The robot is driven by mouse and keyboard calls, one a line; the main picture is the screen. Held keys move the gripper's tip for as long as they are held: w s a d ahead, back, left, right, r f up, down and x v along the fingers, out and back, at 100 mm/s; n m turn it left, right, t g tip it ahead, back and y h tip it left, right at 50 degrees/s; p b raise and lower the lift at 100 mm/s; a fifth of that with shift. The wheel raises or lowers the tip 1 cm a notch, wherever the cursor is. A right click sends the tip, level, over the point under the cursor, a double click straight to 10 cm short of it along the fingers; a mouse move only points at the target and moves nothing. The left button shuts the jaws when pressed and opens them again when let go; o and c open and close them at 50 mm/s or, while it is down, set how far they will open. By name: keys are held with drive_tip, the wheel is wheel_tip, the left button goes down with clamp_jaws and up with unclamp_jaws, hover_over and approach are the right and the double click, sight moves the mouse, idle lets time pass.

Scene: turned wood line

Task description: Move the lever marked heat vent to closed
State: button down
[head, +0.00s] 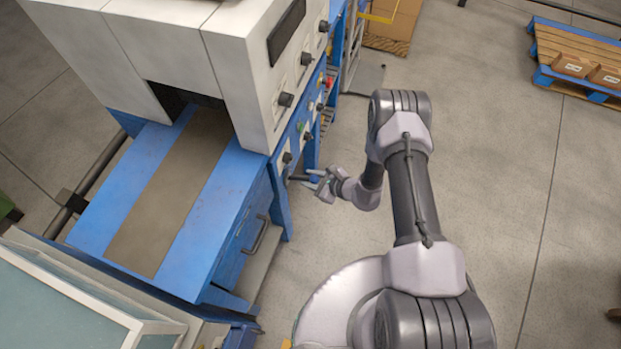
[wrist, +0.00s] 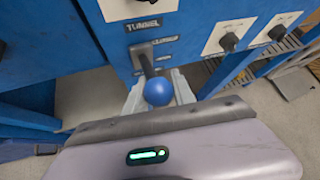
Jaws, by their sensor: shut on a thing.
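A lever with a grey shaft (wrist: 146,62) and a blue ball knob (wrist: 158,92) sticks out of the blue machine front in the wrist view. A small plate (wrist: 153,42) above it carries text too small to read, so I cannot confirm the heat vent mark. My gripper (wrist: 160,88) is shut on the lever, its pale fingers on either side of the blue knob. In the head view my gripper (head: 319,183) is at the side of the blue machine (head: 258,200), low by its panel, and partly covers the lever.
A "TUNNEL" sign (wrist: 143,25) is above the lever. Dark knobs on white plates (wrist: 228,42) sit to the right. The floor (head: 510,200) to the right is clear up to a blue pallet (head: 545,76).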

drive_tip(key=shift+w+r, duration=0.2)
drive_tip(key=shift+w, duration=0.05)
drive_tip(key=c, duration=1.3)
unclamp_jaws()
drive_tip(key=shift+o, duration=1.2)
drive_tip(key=shift+s+f, duration=0.1)
drive_tip(key=p+v, duration=0.4)
drive_tip(key=v, duration=1.3)
drive_tip(key=shift+s+d, duration=0.2)
